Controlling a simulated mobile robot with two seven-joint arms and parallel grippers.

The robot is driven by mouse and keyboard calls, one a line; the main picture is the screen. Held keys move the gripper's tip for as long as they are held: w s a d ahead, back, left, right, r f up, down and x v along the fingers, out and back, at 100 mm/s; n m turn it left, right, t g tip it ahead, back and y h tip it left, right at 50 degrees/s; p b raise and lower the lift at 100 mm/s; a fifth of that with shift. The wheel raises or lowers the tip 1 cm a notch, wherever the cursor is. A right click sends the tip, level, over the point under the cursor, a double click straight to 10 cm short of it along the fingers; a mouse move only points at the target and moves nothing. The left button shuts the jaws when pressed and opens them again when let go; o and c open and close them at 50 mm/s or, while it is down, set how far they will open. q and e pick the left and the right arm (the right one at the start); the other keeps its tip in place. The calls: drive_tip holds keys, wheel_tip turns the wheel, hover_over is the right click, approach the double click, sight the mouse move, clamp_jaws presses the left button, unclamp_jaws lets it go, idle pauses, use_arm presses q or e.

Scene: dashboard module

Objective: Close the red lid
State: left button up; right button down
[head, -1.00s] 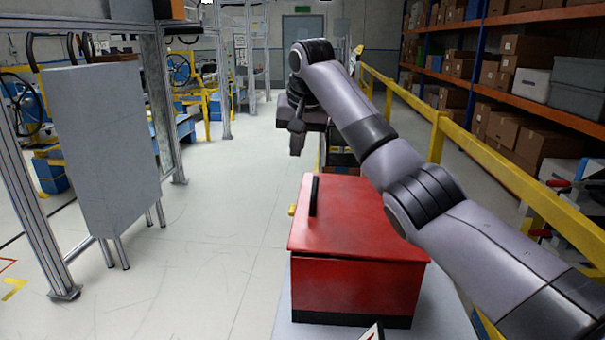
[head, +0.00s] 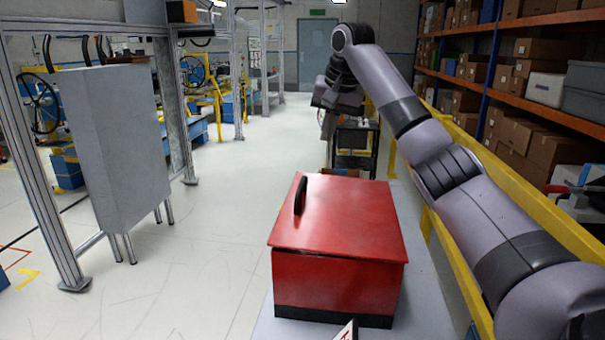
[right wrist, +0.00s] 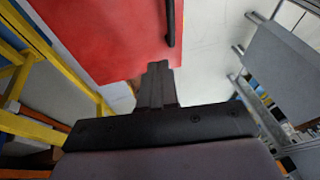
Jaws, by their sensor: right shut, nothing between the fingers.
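The red box (head: 335,285) stands on a light grey table top. Its red lid (head: 355,220) lies down over the box, with a thin dark line along the front seam; I cannot tell whether it is fully seated. A black handle (head: 300,196) is at the lid's left side. My right gripper (head: 326,118) is beyond the far side of the box, apart from the lid. In the right wrist view, its fingers (right wrist: 158,72) are together and empty, with the red lid (right wrist: 105,35) and black handle (right wrist: 171,22) ahead. My left gripper is not visible.
A yellow rail (head: 535,205) runs along the right, with shelves of cardboard boxes (head: 555,150) behind it. A dark cart (head: 355,148) stands beyond the box. A grey cabinet (head: 120,150) is at left. The floor (head: 215,230) between is clear.

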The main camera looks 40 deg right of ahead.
drive_tip(key=x, duration=0.4)
drive_tip(key=a+x, duration=0.1)
drive_tip(key=x, duration=0.3)
drive_tip(key=p+x, duration=0.1)
drive_tip(key=x, duration=0.3)
drive_tip(key=shift+w+a+r, duration=0.1)
drive_tip(key=shift+w+a, duration=0.05)
drive_tip(key=shift+w, duration=0.1)
drive_tip(key=shift+w+a+f, duration=0.15)
drive_tip(key=shift+w+f, duration=0.1)
drive_tip(key=shift+f, duration=0.15)
drive_tip(key=shift+s+f, duration=0.1)
